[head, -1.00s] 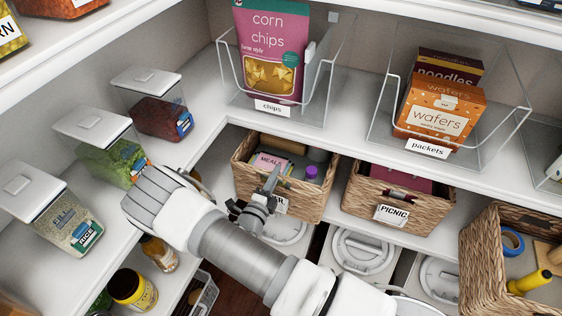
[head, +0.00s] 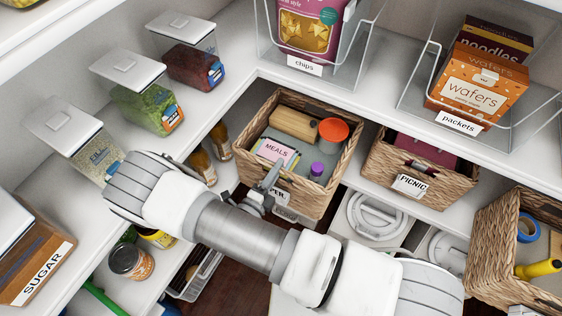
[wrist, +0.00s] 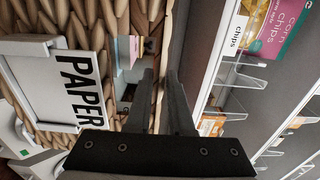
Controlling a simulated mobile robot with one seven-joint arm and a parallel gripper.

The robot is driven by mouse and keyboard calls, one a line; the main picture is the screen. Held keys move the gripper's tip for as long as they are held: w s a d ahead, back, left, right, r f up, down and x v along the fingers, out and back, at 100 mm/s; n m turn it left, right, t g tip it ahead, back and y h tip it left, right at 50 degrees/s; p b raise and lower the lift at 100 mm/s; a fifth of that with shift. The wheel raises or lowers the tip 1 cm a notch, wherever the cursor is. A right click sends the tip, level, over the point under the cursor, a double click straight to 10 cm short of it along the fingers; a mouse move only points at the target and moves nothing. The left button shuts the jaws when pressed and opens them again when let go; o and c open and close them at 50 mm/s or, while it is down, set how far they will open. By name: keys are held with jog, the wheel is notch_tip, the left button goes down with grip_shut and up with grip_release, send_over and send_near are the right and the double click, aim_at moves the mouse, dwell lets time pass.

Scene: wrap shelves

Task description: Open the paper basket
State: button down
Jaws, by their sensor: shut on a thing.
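The paper basket (head: 243,168) is a woven basket with a grey liner on the middle shelf. It juts forward from the shelf, and its inside shows a "MEALS" pad, a purple-capped item, an orange roll and a tan block. My gripper (head: 270,178) is at its front rim, shut on the front wall. In the wrist view the "PAPER" label (wrist: 82,88) hangs on the woven front beside my gripper (wrist: 167,78), whose fingers straddle the rim. In the head view my arm covers part of the label and the basket's lower front.
The picnic basket (head: 445,185) stands to the right on the same shelf. Another woven basket (head: 484,245) with tape is at far right. Clear bins of chips (head: 305,66) and packets (head: 457,122) stand on the shelf above. Lidded jars (head: 75,140) line the left shelf, close to my arm.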

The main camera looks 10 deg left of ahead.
jog(key=shift+s, duration=0.15)
jog(key=c, duration=0.8)
grip_release()
jog(key=v, duration=1.7)
jog(key=shift+s+p, duration=0.25)
jog(key=shift+p, duration=0.15)
jog(key=shift+a, duration=0.15)
